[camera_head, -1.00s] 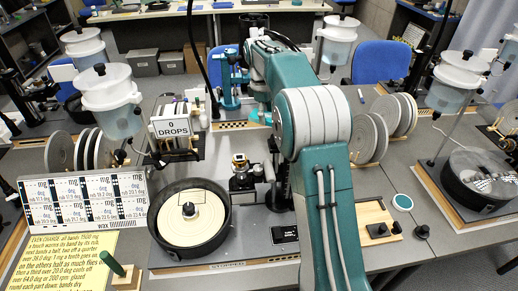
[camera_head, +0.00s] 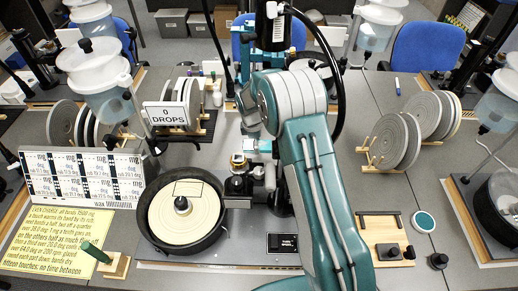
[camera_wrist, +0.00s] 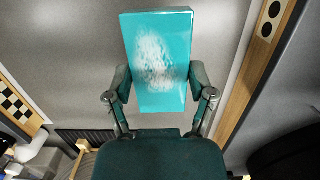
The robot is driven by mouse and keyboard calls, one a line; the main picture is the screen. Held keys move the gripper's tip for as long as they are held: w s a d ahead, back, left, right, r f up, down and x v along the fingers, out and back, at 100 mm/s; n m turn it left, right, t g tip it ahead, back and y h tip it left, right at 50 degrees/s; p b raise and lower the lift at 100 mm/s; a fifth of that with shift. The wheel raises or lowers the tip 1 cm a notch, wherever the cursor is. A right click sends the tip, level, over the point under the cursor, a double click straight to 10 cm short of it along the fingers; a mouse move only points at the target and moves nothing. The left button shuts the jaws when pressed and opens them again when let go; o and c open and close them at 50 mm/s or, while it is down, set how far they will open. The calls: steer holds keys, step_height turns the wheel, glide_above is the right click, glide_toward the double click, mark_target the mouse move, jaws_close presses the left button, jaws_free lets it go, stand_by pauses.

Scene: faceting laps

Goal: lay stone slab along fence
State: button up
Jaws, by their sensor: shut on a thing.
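My gripper (camera_wrist: 160,95) is shut on a turquoise stone slab (camera_wrist: 158,45) with a cloudy white patch. Its fingers grip the slab's left and right sides, near its lower part. The slab lies above a grey worktop in the wrist view; I cannot tell its exact height. I cannot tell for certain which part is the fence.
A round black pan with a cream lap (camera_head: 160,225) stands left of my arm. A wooden board with black knobs (camera_head: 375,236) lies to the right. Upright discs (camera_head: 397,140) stand behind it. A yellow note (camera_head: 60,235) and label board (camera_head: 80,170) are at left.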

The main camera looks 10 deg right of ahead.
mark_target(261, 151)
steer(key=f, duration=0.1)
steer(key=d+f, duration=0.2)
steer(key=f, duration=0.1)
steer(key=shift+a+f, duration=0.15)
steer(key=shift+a, duration=0.45)
steer(key=o, duration=1)
steer(key=shift+a, duration=0.15)
steer(key=shift+c, duration=0.2)
steer(key=shift+o, duration=1.4)
steer(key=shift+d, duration=0.5)
